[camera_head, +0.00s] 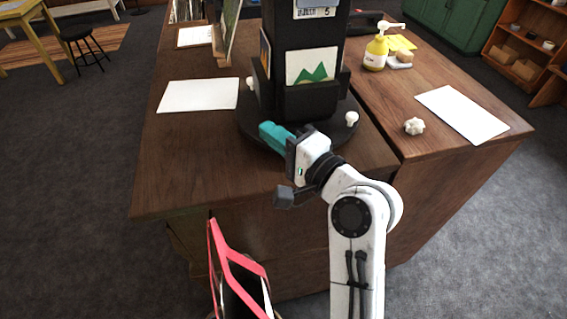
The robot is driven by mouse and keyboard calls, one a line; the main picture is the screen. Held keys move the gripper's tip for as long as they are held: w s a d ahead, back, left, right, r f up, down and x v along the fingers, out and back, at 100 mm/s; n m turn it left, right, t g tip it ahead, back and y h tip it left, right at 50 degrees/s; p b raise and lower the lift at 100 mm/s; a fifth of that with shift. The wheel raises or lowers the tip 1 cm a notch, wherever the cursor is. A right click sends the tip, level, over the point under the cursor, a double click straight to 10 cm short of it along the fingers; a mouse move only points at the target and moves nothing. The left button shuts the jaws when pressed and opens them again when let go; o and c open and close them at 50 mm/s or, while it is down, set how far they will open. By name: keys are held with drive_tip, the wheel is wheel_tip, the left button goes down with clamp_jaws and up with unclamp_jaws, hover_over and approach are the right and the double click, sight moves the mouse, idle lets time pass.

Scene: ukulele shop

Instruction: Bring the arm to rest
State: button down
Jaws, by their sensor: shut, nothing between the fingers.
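My white arm rises from the bottom of the head view and bends left over the front edge of the wooden counter (185,175). My gripper (266,130) is at its end, with teal fingers pointing up and left toward the round black base of the display stand (310,105). The fingers are shut with nothing visible between them. They overlap the edge of that base in the picture; I cannot tell whether they touch it.
White sheets lie left (198,95) and right (462,114) on the counter. A crumpled white ball (414,126) and a yellow pump bottle (376,53) stand right. A red-edged object (240,262) is low in front.

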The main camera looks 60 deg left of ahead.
drive_tip(key=s+d+b, duration=0.1)
drive_tip(key=s+d, duration=0.1)
drive_tip(key=d, duration=0.4)
drive_tip(key=shift+d, duration=0.3)
drive_tip(key=shift+w, duration=0.1)
